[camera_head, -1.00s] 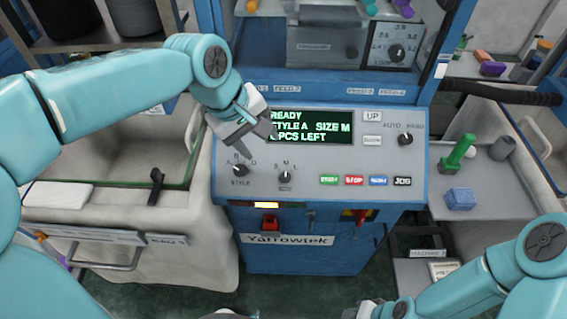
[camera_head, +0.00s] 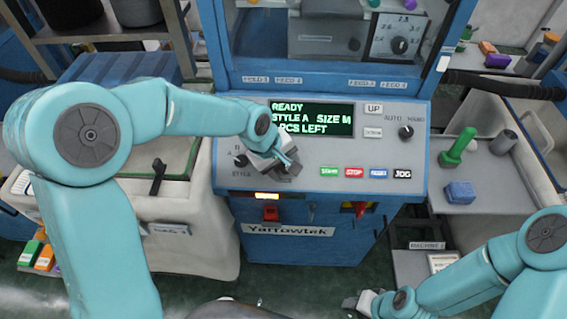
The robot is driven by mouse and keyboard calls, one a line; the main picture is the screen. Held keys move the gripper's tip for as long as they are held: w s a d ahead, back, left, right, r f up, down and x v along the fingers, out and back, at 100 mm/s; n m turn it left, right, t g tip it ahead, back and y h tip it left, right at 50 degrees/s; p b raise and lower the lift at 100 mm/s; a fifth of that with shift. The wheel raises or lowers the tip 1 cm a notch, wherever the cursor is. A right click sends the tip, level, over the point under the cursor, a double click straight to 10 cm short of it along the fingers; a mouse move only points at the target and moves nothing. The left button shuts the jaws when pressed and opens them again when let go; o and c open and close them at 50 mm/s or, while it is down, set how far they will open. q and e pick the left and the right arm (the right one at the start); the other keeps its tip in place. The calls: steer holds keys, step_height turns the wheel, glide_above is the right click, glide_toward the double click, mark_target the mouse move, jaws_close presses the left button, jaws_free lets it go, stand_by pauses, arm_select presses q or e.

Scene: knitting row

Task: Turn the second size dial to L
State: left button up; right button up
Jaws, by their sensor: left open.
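The blue knitting machine's control panel (camera_head: 330,185) faces me. Its screen (camera_head: 312,117) reads READY, STYLE A, SIZE M. The style dial (camera_head: 240,160) shows at the panel's left, partly beside my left gripper. The size dial, to the right of the style dial, is hidden behind my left gripper (camera_head: 289,168), which is open over that spot. I cannot tell whether its fingers are around the dial or touching it. My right gripper (camera_head: 352,302) is low at the bottom edge, away from the panel, and its fingers are too unclear to read.
A row of push buttons (camera_head: 354,173) lies just right of my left gripper. The auto/hand knob (camera_head: 406,132) is at the upper right of the panel. A side shelf (camera_head: 490,195) holds a green peg (camera_head: 457,148) and a blue block (camera_head: 460,192). A white bin stands left.

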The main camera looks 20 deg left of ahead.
arm_select(q)
steer(key=shift+d, duration=0.1)
jaws_close()
steer(key=shift+m, duration=0.4)
stand_by(0.4)
steer(key=shift+d+m+g+y, duration=0.1)
steer(key=shift+m+g+y, duration=0.5)
steer(key=shift+m+y, duration=0.45)
steer(key=shift+w+d+m+g+y+b, duration=0.15)
steer(key=shift+m+y+b, duration=0.3)
steer(key=shift+m, duration=0.7)
steer(key=shift+s+m+g+y+b, duration=0.1)
steer(key=shift+m+g+y+b, duration=0.15)
steer(key=shift+m+y, duration=0.6)
steer(key=shift+m+h, duration=0.25)
steer(key=shift+m, duration=0.1)
